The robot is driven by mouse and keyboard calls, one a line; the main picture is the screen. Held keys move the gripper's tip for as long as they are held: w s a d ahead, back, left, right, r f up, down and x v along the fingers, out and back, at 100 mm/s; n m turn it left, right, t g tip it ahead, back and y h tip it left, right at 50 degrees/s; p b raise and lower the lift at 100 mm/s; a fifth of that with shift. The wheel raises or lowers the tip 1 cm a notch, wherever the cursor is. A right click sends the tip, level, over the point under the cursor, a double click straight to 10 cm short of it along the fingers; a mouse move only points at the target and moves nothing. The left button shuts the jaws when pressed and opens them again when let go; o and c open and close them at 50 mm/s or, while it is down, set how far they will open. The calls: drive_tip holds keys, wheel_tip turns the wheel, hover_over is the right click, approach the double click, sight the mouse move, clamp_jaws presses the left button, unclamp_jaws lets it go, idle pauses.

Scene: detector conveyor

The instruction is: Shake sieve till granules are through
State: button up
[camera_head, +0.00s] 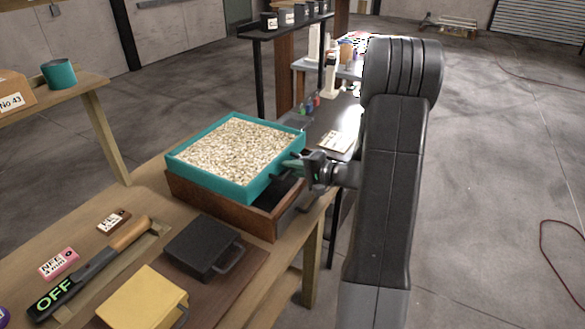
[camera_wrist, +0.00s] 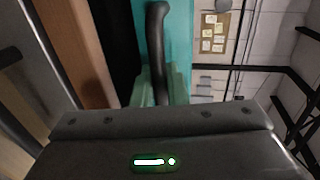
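The sieve (camera_head: 277,167) is a square teal frame heaped with pale granules (camera_head: 238,150). It sits over a brown wooden box (camera_head: 220,205) at the table's right edge, slightly askew to it. My gripper (camera_head: 296,163) is at the sieve's right side. In the wrist view the sieve's teal wall (camera_wrist: 179,35) carries a dark handle (camera_wrist: 157,30), and my gripper (camera_wrist: 160,85) has its greenish fingers closed around this handle. The granule layer looks full and covers the mesh. The inside of the box is mostly hidden under the sieve.
On the wooden table (camera_head: 150,195) lie a black case (camera_head: 200,245), a yellow case (camera_head: 145,298), a lever marked OFF (camera_head: 90,275) and small label tags (camera_head: 58,263). A teal cup (camera_head: 59,74) stands on a shelf at left. A dark bench is behind; open floor lies at right.

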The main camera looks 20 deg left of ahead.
clamp_jaws()
drive_tip(key=shift+d+f+b, duration=0.15)
drive_tip(key=shift+d+b, duration=0.1)
drive_tip(key=shift+b, duration=0.15)
drive_tip(key=b+v, duration=0.2)
drive_tip(key=f+b+v, duration=0.1)
drive_tip(key=b+v, duration=0.1)
drive_tip(key=v, duration=0.1)
drive_tip(key=shift+d+r, duration=0.15)
drive_tip(key=o, duration=0.6)
unclamp_jaws()
